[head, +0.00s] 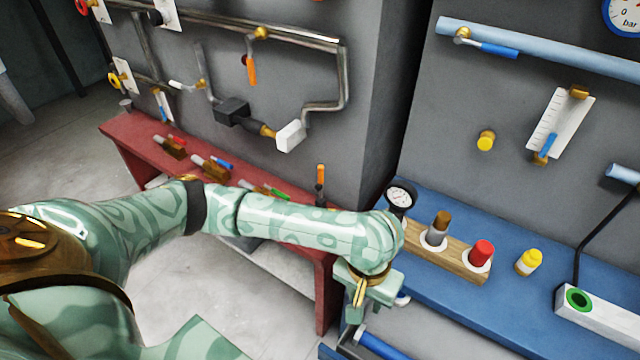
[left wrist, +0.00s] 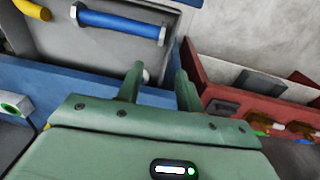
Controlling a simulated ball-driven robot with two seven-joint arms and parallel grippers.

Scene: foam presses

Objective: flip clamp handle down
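Several clamp-like fixtures sit along the red bench, with a red handle (head: 177,140), a blue handle (head: 222,163) and a green handle (head: 277,193) lying low. I cannot tell for sure which handle is the task's. My left gripper (head: 360,293) points down at the left end of the blue bench, apart from these handles. In the left wrist view its two fingers (left wrist: 158,75) are apart, with nothing held. My right gripper is not in view.
The blue bench (head: 535,240) carries a gauge (head: 400,196), a wooden block (head: 455,262) with brown and red knobs, and a yellow knob (head: 529,262). A blue bar (head: 380,345) lies low by the gripper. Pipes and valves cover the grey walls.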

